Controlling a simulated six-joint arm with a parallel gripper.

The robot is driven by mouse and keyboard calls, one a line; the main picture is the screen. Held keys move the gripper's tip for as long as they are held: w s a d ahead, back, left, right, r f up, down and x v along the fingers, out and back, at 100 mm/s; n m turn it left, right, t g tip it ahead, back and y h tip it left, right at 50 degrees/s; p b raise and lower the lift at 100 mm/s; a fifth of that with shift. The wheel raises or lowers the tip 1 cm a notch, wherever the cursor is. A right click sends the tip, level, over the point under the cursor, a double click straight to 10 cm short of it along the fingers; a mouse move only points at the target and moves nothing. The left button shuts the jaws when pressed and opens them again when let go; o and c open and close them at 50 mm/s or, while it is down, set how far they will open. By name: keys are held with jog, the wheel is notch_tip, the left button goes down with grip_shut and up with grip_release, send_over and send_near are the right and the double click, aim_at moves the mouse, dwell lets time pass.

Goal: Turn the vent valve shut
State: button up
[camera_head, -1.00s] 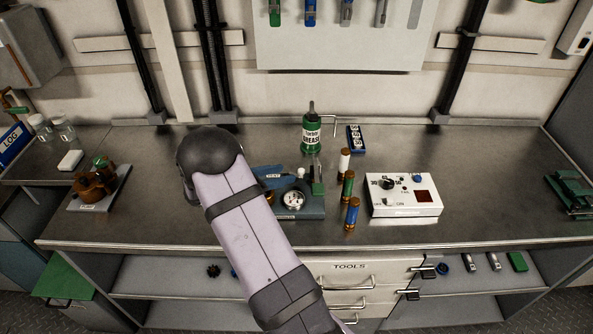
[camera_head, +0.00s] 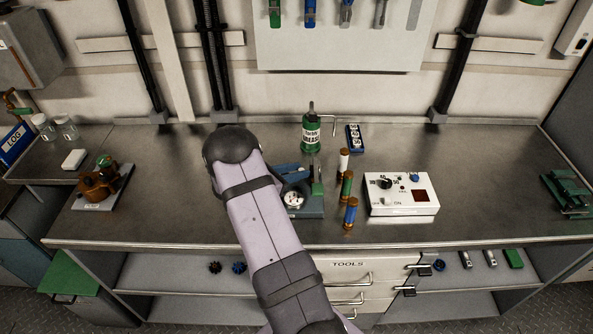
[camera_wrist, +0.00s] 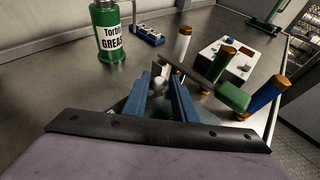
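A blue-grey base plate (camera_head: 312,211) on the bench carries a round white-faced gauge (camera_head: 295,198) and a lever with a green grip (camera_head: 317,188). I take this lever to be the vent valve's handle, but no label is readable. In the wrist view the lever's grey bar (camera_wrist: 203,80) runs right to its green grip (camera_wrist: 234,97). My gripper's two blue fingers (camera_wrist: 165,85) point forward just left of the bar, with a gap between them. They appear open and empty; contact with the lever cannot be told. My arm (camera_head: 260,225) hides part of the plate.
A green grease bottle (camera_head: 311,134) stands behind the plate. Several capped cylinders, one of them blue (camera_head: 351,213), stand close on its right, beside a white control box (camera_head: 400,207). A brown fitting (camera_head: 98,186) sits far left.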

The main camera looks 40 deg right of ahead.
grip_shut()
jog(key=n+t+b, duration=0.1)
jog(key=b, duration=0.1)
jog(key=d+n+t+b, duration=0.1)
jog(key=shift+s+f+t+b, duration=0.1)
jog(key=shift+f+t+b, duration=0.1)
jog(key=shift+t+b, duration=0.2)
jog(key=shift+r+n+t+b, duration=0.1)
jog(key=shift+n+t+b, duration=0.55)
jog(key=shift+b, duration=0.2)
jog(key=shift+r+n, duration=0.15)
jog(key=shift+n, duration=0.1)
